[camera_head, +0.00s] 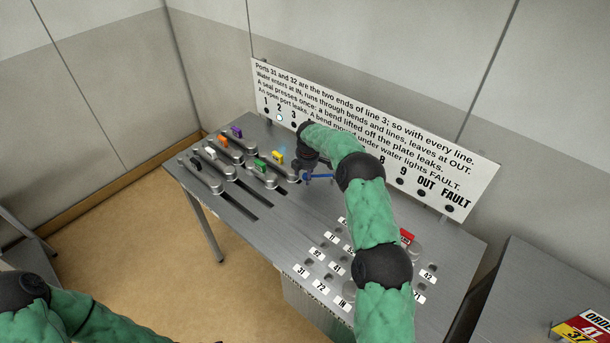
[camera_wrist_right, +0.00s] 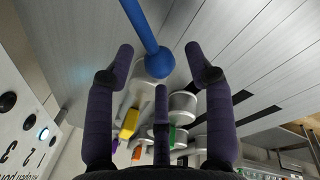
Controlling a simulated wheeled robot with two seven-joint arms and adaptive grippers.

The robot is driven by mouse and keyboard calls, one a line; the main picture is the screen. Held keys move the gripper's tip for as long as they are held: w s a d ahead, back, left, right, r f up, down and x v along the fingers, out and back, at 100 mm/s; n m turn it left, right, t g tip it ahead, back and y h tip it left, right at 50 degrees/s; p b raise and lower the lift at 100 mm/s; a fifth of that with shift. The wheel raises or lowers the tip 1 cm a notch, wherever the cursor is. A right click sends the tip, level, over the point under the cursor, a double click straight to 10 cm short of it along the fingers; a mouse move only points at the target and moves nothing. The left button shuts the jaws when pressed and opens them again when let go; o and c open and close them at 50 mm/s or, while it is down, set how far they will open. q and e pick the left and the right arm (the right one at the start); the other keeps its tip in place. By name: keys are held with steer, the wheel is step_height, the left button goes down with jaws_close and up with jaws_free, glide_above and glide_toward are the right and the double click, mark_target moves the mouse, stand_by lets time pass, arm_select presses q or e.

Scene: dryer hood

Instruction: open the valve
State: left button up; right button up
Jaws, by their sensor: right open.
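The valve shows as a blue lever (camera_head: 318,177) on the steel table, just right of the row of fittings. In the right wrist view the blue lever (camera_wrist_right: 140,25) ends in a round blue knob (camera_wrist_right: 158,63). My right gripper (camera_head: 306,163) is dark and hangs over the lever's left end. In the right wrist view its fingers (camera_wrist_right: 160,72) are spread, with the knob showing between them; I cannot tell whether they touch it. The valve's base is hidden behind my right arm.
Fittings with coloured tags, such as yellow (camera_head: 278,158) and green (camera_head: 260,164), stand along slots at the left. A sign panel (camera_head: 400,165) with lamps rises behind; lamp 2 (camera_head: 280,117) is lit. Numbered ports and a red tag (camera_head: 407,236) lie at the right.

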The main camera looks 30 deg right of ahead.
step_height(320, 180, up, 11)
steer(key=s, duration=0.2)
steer(key=shift+a, duration=0.3)
steer(key=shift+f, duration=0.1)
